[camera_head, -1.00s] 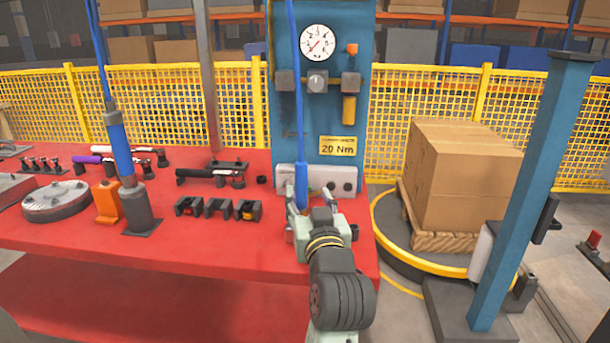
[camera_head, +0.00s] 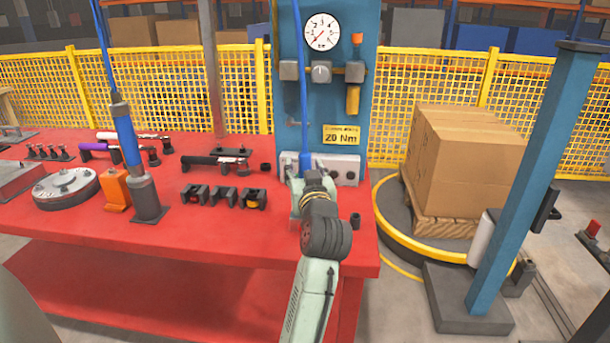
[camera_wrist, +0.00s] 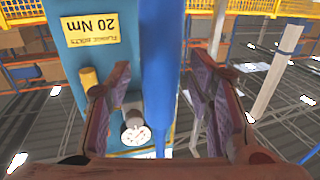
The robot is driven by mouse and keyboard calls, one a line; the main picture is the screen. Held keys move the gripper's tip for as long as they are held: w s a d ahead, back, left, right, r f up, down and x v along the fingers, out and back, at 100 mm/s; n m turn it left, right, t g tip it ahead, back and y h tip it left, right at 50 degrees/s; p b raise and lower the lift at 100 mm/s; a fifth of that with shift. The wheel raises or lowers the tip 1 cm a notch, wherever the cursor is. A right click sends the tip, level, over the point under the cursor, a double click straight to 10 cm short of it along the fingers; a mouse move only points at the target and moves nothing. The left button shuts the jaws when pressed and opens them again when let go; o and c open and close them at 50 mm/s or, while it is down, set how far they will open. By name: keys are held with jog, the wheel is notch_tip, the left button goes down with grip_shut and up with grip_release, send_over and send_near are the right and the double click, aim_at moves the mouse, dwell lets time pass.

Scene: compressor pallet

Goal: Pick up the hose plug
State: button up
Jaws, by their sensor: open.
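A blue hose (camera_head: 299,90) hangs down in front of the blue panel. Its thicker blue lower end (camera_head: 305,163), which looks like the hose plug, runs down behind my gripper (camera_head: 311,186), and its tip is hidden there. In the wrist view the thick blue piece (camera_wrist: 160,75) stands upright between the two fingers of my gripper (camera_wrist: 159,98). The fingers are open, with a visible gap on both sides of it. I see no contact.
The blue panel (camera_head: 342,100) with gauge and white port block (camera_head: 340,168) stands close behind my gripper. Three black holders (camera_head: 223,196) and a small dark cylinder (camera_head: 355,220) sit nearby on the red table (camera_head: 240,235). A blue post (camera_head: 525,190) stands right.

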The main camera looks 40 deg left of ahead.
grip_shut()
dwell(0.6)
